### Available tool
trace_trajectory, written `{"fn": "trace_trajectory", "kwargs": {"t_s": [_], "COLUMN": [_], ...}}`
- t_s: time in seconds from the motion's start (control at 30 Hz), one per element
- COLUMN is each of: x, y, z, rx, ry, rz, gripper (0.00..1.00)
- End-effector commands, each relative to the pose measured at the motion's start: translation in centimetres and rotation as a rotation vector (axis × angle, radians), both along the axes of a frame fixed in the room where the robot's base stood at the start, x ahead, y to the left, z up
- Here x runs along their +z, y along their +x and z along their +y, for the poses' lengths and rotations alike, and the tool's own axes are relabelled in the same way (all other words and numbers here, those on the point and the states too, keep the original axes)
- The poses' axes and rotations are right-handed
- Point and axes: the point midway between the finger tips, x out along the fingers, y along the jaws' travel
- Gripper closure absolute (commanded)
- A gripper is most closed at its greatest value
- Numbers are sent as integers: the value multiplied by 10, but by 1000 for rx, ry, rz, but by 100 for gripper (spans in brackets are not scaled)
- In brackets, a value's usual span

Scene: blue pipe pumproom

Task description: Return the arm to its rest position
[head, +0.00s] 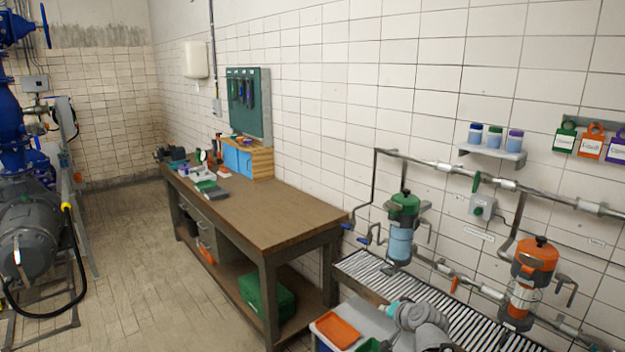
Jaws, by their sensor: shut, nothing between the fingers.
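Grey rounded links of my arm (424,322) show at the bottom of the head view, bunched low in front of the slatted drain shelf. My gripper cannot be made out in this view, so its fingers and anything around them are hidden.
A wooden workbench (268,213) with tools and boxes stands along the tiled wall. Right of it are a slatted shelf (463,323), a green-topped filter (403,206) and an orange-topped filter (535,259) on pipes. An orange tray (337,329) lies beside my arm. The floor (130,270) left is clear.

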Motion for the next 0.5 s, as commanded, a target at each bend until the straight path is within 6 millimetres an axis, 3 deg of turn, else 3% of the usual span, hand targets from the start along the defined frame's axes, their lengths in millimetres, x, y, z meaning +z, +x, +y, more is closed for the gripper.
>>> {"fn": "trace_trajectory", "kwargs": {"t_s": [0.2, 0.5], "x": [-43, -78], "y": [-45, -116], "z": [32, 38], "rx": [200, 374], "ry": [-184, -432], "rz": [258, 629], "gripper": [100, 100]}}
